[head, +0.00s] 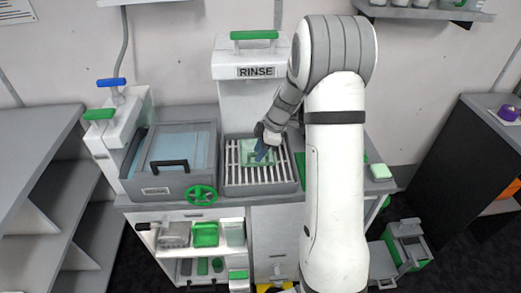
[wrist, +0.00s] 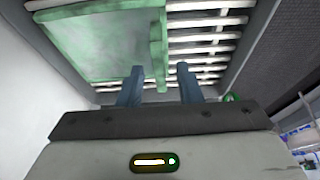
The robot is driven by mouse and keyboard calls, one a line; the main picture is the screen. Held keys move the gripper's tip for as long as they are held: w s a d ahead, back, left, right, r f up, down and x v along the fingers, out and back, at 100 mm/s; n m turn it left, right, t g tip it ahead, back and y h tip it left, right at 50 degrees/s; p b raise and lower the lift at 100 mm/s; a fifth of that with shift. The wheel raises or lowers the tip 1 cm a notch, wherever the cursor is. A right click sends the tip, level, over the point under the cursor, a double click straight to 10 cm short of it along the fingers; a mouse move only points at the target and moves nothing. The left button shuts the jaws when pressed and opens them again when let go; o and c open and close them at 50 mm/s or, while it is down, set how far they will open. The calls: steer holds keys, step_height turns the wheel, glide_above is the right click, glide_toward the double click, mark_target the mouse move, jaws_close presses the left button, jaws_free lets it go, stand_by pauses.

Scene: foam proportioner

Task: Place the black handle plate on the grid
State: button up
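A plate with a black handle (head: 169,164) covers the grey basin left of the grid; its pane looks blue and see-through. The white-barred grid (head: 232,176) sits in a grey tray under the RINSE unit and also shows in the wrist view (wrist: 205,32). A green see-through plate (wrist: 95,42) lies on or just over the grid, with a green bar (wrist: 158,45) along one edge. My gripper (head: 264,150) is over this green plate. In the wrist view, its two blue fingers (wrist: 160,72) are apart, with the bar's end seen between them, not visibly clamped.
A green handwheel (head: 201,194) is at the counter front between basin and grid. The RINSE unit (head: 252,75) stands behind the grid. A pale green block (head: 380,172) lies at the counter's right. Shelves below hold green and white containers (head: 205,234).

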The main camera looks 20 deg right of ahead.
steer(key=shift+r, duration=0.1)
steer(key=w+b+v, duration=0.1)
steer(key=v, duration=1)
steer(key=s+a+r+m+h, duration=0.1)
steer(key=s+a+r+m, duration=0.25)
steer(key=s, duration=0.35)
steer(key=s+a+r+m+h, duration=0.2)
steer(key=s+r+m, duration=0.15)
steer(key=s, duration=0.45)
steer(key=s+a+f+m+t+h, duration=0.1)
steer(key=s+a+f+m+t, duration=0.1)
steer(key=s+m, duration=0.6)
steer(key=s, duration=0.4)
steer(key=shift+s+f+m, duration=0.25)
steer(key=shift+f+m, duration=0.05)
steer(key=shift+m, duration=0.1)
